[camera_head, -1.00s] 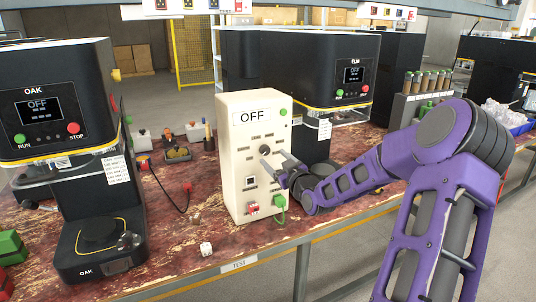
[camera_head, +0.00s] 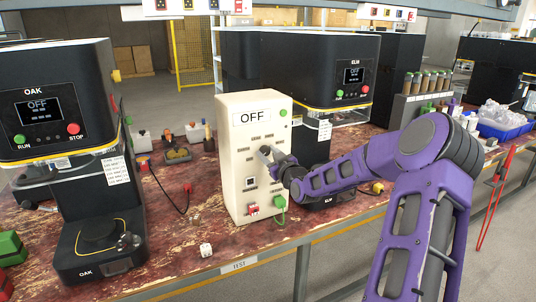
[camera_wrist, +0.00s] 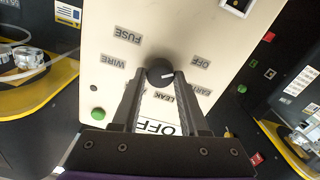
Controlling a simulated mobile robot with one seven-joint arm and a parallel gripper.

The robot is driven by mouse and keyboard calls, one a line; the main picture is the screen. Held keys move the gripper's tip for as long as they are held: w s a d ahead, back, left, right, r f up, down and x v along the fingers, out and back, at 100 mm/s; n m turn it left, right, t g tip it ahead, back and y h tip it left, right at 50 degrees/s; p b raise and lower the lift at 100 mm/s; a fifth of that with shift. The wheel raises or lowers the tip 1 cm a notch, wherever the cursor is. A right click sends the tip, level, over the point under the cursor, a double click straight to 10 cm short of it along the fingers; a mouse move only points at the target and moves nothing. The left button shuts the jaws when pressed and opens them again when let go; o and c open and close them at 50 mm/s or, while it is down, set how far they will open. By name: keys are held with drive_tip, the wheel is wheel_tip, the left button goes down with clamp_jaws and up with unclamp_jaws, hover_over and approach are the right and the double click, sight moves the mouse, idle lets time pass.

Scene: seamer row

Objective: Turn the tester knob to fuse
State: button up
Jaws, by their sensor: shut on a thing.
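The cream tester box (camera_head: 238,160) stands upright on the bench, its display (camera_head: 252,117) reading OFF. My gripper (camera_head: 268,153) is at the knob on its front, and its fingers largely hide the knob in the head view. In the wrist view, the panel shows upside down and my gripper (camera_wrist: 160,80) is shut on the round black knob (camera_wrist: 160,70), one finger on each side. The knob's white mark points right, toward the OFF and EARTH side. The FUSE label (camera_wrist: 128,35) is up and left of the knob, above the WIRE label (camera_wrist: 114,61).
The OAK machine (camera_head: 60,150) stands left of the tester and the ELM machine (camera_head: 335,70) behind it to the right. Green (camera_head: 280,201) and red (camera_head: 253,209) plugs sit low on the tester's front. A white die (camera_head: 206,250) lies near the bench edge.

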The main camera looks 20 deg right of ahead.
clamp_jaws()
